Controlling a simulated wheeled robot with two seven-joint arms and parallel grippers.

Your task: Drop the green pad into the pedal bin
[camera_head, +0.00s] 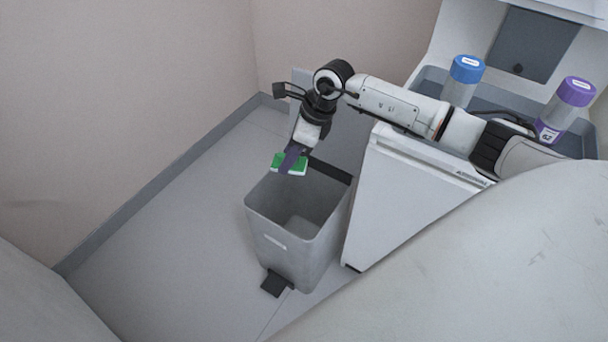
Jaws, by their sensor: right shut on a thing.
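The green pad (301,165), green with a white layer, is held in my right gripper (290,161). The gripper is shut on it and points down. Its fingers cover part of the pad. The pad appears over the back left part of the open mouth of the pedal bin (270,238); its exact height above the rim is hard to tell. The bin is grey and upright on the floor, with its lid raised at the back. The part of its inside that shows looks empty. My left gripper is not in view.
A white cabinet (397,200) stands close to the bin's right side. Behind it, a counter holds a blue-capped container (466,70) and a purple-capped container (575,93). The bin's dark pedal (276,284) sticks out at the front. The floor left of the bin is clear.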

